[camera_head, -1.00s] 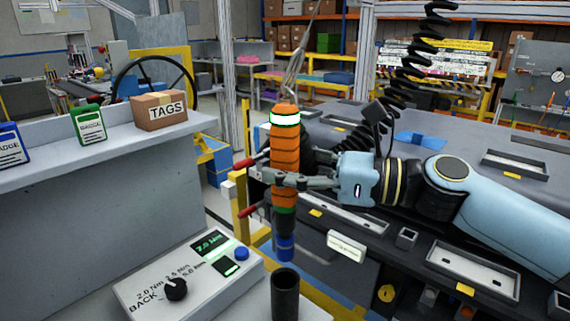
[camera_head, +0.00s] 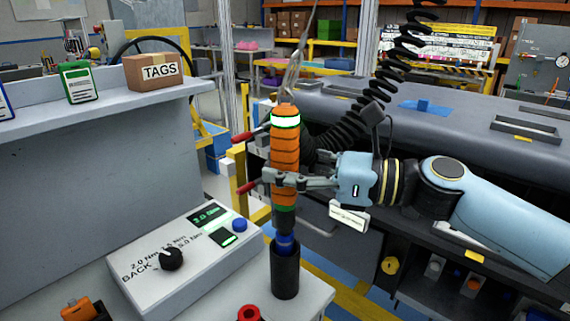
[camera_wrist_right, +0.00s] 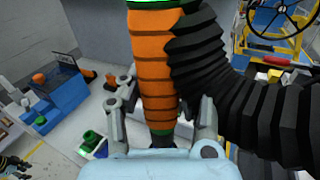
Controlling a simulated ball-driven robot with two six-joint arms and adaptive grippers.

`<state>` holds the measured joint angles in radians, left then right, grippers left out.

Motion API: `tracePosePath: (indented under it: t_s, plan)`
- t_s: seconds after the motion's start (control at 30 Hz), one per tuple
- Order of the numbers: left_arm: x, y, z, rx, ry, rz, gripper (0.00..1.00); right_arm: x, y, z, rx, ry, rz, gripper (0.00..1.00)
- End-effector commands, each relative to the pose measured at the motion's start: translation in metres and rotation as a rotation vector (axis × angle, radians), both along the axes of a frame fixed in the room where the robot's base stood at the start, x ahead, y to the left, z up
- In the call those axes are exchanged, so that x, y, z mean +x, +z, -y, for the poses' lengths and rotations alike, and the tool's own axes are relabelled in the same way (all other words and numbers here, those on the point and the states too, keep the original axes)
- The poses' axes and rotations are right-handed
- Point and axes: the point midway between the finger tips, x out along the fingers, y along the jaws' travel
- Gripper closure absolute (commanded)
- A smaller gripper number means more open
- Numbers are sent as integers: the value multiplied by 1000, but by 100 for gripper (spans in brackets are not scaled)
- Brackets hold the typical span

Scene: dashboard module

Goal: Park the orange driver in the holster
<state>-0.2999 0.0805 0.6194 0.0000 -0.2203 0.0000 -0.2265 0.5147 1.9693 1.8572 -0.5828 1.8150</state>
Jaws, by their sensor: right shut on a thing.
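The orange driver (camera_head: 285,150) stands upright in the head view, with a white and green band near its top and a dark, blue-collared lower end. My right gripper (camera_head: 284,181) is shut around its lower orange part. The right wrist view shows the driver's ribbed orange body (camera_wrist_right: 155,65) between my fingers (camera_wrist_right: 160,115). The holster (camera_head: 285,275), a dark upright tube, stands directly below. The driver's lower tip is hidden at the holster's mouth and appears to be inside it; how deep I cannot tell. My left gripper is not in view.
A control box (camera_head: 185,262) with a knob and display stands left of the holster. A TAGS box (camera_head: 153,70) and green badge pack (camera_head: 78,82) sit on the shelf. A black coiled hose (camera_wrist_right: 230,85) runs beside the driver.

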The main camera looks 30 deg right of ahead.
Motion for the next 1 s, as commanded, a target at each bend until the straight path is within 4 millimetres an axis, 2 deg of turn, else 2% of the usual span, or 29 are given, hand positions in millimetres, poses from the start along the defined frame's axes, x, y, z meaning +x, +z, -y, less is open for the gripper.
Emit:
tracePosePath:
  t_s: [0.1, 1.0]
  plan:
    - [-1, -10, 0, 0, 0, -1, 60, 0, -12, 0, 1, 0, -1, 100]
    - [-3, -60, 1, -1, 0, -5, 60, 0, -76, 0, 0, 0, -1, 100]
